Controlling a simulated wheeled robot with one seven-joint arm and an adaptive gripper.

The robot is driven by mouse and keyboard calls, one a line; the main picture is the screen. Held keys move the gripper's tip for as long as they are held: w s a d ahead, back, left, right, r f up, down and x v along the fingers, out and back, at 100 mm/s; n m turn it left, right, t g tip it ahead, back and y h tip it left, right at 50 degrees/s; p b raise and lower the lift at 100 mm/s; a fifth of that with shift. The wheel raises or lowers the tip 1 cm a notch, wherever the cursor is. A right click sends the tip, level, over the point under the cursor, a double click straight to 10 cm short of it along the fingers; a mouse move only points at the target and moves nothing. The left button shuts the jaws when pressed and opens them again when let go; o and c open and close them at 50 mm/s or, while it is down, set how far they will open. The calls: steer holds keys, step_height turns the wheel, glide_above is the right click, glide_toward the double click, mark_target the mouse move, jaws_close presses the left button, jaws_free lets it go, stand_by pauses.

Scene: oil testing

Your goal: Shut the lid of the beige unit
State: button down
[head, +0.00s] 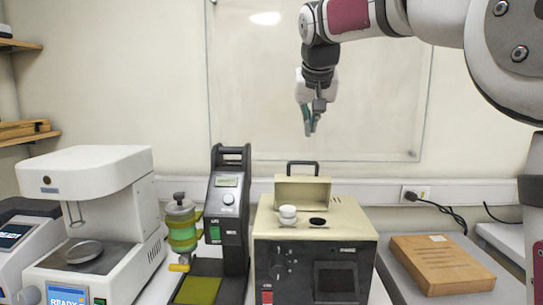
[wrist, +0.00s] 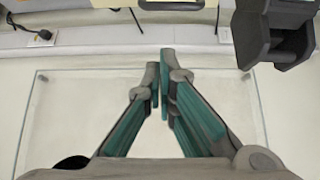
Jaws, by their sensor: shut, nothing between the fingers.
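The beige unit (head: 362,222) stands on the bench in the head view, with dark front panels. Its lid (head: 303,191) is open, standing up at the back of the top, with a black handle (head: 303,163) above it.
A black tester (head: 229,200) with a tall handle stands left of the unit, beside a green-and-grey cylinder (head: 181,225). A white instrument (head: 95,190) is further left. A wooden box (head: 440,262) lies to the right. A glass-like wall panel (head: 390,110) is behind.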

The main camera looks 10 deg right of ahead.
steer(key=shift+w+a, duration=0.3)
steer(key=shift+w, duration=0.3)
glide_above(306, 175)
steer(key=w, duration=0.4)
step_height(306, 175, down, 8)
steer(key=r, duration=0.1)
steer(key=shift+s+a+f+p, duration=0.15)
steer(key=shift+s+p, duration=0.5)
steer(key=shift+s, duration=1.2)
steer(key=shift+f, duration=0.1)
steer(key=shift+s+b, duration=0.2)
steer(key=shift+b, duration=0.3)
